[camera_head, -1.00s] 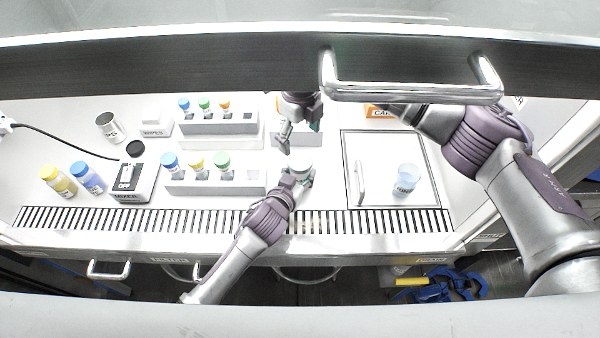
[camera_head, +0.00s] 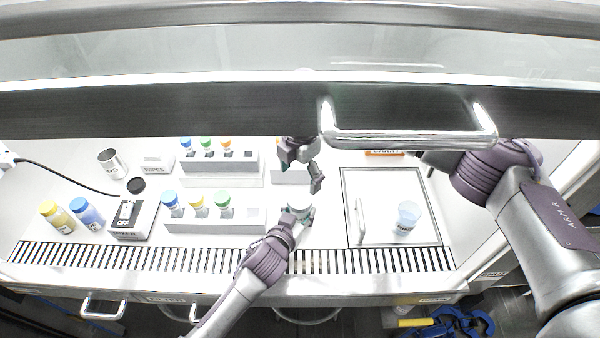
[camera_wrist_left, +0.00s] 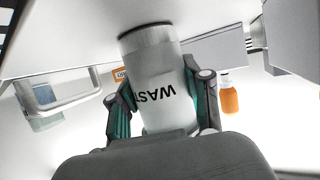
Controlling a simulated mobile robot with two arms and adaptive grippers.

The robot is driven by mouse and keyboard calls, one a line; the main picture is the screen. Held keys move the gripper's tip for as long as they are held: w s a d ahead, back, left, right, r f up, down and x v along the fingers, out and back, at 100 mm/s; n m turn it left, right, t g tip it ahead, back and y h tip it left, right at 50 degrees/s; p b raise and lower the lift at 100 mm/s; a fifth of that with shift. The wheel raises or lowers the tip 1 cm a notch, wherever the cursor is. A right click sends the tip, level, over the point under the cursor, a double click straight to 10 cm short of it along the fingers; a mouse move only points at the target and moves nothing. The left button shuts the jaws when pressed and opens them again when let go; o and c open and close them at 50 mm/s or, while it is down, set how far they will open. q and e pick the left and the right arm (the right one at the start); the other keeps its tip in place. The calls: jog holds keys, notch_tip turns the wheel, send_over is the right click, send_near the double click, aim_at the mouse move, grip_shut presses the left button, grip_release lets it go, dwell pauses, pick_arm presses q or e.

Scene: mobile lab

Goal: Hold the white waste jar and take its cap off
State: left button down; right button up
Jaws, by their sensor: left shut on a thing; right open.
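The white waste jar (camera_head: 299,206) stands near the front middle of the bench. In the left wrist view the jar (camera_wrist_left: 160,85) shows its black lettering upside down and a dark band at its upper picture end. My left gripper (camera_head: 302,214) is shut around its body; in the left wrist view one finger lies on each side of it (camera_wrist_left: 162,100). The head view is too small to make out the cap clearly. My right gripper (camera_head: 302,174) is open and empty, just behind and above the jar, apart from it.
Tube racks (camera_head: 215,227) with coloured caps stand left of the jar. A framed panel (camera_head: 350,205) with a handle and a blue beaker (camera_head: 408,216) is to the right. The sash handle (camera_head: 410,137) crosses in front of my right arm. A slotted grille (camera_head: 150,258) runs along the front.

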aim_at(300, 198)
jog(key=shift+f, duration=3.95)
